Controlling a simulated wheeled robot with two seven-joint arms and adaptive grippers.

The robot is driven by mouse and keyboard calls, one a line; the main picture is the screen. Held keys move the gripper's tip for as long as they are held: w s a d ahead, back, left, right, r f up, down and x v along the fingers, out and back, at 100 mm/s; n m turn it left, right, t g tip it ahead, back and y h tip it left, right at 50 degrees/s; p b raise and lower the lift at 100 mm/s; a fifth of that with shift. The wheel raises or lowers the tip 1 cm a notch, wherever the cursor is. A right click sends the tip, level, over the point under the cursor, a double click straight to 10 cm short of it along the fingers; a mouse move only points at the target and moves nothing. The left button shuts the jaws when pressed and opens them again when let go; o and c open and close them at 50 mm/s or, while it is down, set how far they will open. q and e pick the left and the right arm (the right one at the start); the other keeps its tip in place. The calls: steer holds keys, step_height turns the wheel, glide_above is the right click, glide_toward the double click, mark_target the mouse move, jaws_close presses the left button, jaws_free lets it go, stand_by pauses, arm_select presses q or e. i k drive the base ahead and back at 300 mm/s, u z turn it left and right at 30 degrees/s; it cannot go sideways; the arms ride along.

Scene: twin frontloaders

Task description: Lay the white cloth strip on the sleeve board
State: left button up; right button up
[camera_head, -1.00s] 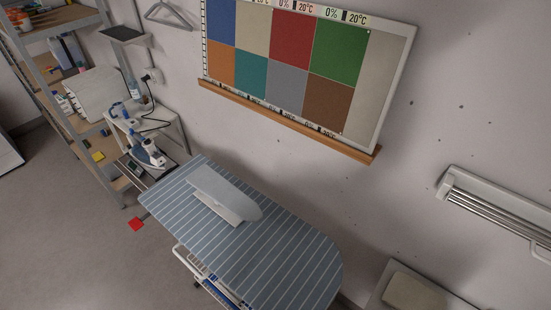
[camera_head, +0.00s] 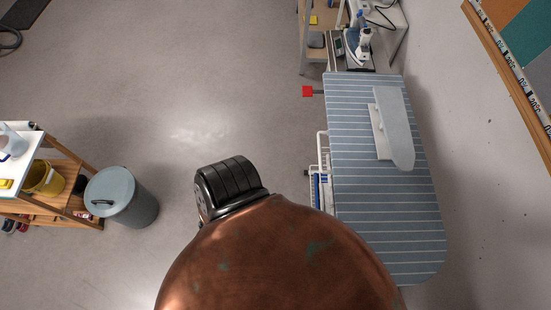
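The sleeve board (camera_head: 394,125) is a narrow, pale grey padded board with a rounded end. It stands on a white base (camera_head: 379,132) on top of the blue striped ironing board (camera_head: 385,215), toward the ironing board's far end at the right of the head view. Its top looks bare. I cannot make out a white cloth strip anywhere in this view. Neither my left nor my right gripper shows.
An iron (camera_head: 357,48) stands on a stand beyond the ironing board's far end. A grey lidded bin (camera_head: 121,196) and a wooden trolley (camera_head: 62,180) are at left. Open floor lies between bin and ironing board.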

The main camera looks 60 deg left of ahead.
mark_target(384, 101)
steer(key=u, duration=1.15)
steer(key=k, duration=0.15)
steer(key=z, duration=0.05)
